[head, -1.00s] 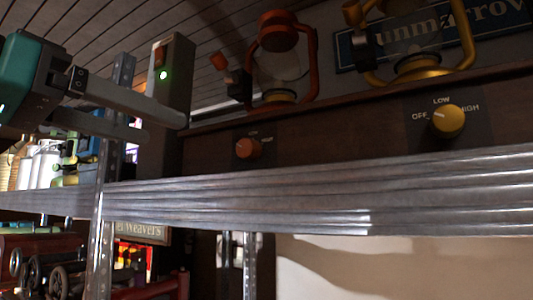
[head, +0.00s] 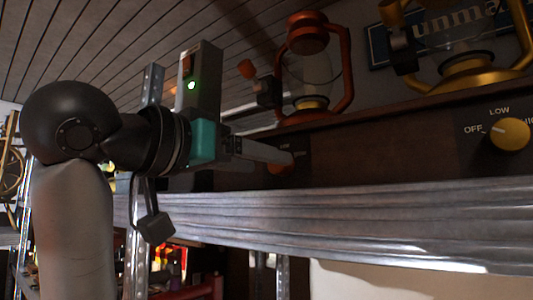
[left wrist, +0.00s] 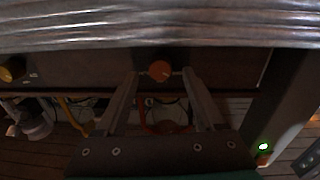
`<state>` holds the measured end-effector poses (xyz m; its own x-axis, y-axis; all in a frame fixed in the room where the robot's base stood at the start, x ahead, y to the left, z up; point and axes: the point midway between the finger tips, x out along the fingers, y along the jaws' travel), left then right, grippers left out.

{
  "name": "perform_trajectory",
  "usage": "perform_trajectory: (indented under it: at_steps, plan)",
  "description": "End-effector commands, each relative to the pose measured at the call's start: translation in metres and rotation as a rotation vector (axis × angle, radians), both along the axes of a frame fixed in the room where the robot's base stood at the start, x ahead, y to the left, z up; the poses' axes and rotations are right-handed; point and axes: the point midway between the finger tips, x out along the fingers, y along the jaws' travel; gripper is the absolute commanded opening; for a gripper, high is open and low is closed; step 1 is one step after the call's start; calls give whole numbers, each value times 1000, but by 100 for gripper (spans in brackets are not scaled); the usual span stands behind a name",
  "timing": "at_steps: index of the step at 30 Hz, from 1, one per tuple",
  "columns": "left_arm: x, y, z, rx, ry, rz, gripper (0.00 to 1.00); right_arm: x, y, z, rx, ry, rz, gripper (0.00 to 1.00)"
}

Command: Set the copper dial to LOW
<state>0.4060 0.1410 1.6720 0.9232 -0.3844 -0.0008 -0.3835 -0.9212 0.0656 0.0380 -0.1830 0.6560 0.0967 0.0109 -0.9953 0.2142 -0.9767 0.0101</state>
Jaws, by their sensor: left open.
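The copper dial (head: 281,168) is on the dark wooden panel below the copper lantern; my left gripper's finger partly covers it in the head view. In the left wrist view, which is upside down, the round copper dial (left wrist: 160,71) shows between the two fingertips. My left gripper (head: 290,157) is open and points at the dial, with one finger on each side of its line. I cannot tell whether the fingertips reach around the knob. The dial's labels and pointer setting are too small or hidden to read. My right gripper is not in view.
A brass dial (head: 510,134) marked OFF and LOW is farther right on the panel. A copper lantern (head: 312,70) and a brass lantern (head: 455,60) stand above. A post with a green light (head: 200,92) is left of the dial. A metal shelf edge (head: 330,215) runs below.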

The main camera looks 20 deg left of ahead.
Motion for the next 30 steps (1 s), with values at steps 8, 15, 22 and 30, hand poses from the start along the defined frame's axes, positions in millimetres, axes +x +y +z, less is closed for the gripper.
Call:
perform_trajectory:
  at_steps: [8,15,22,30]
  plan:
    - [20,-8,0,-1,1,0,71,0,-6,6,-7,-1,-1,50]
    - [21,-9,0,0,0,0,71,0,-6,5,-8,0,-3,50]
    - [21,-9,0,0,0,-1,47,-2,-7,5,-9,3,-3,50]
    - [20,-9,0,0,0,-1,17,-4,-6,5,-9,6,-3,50]
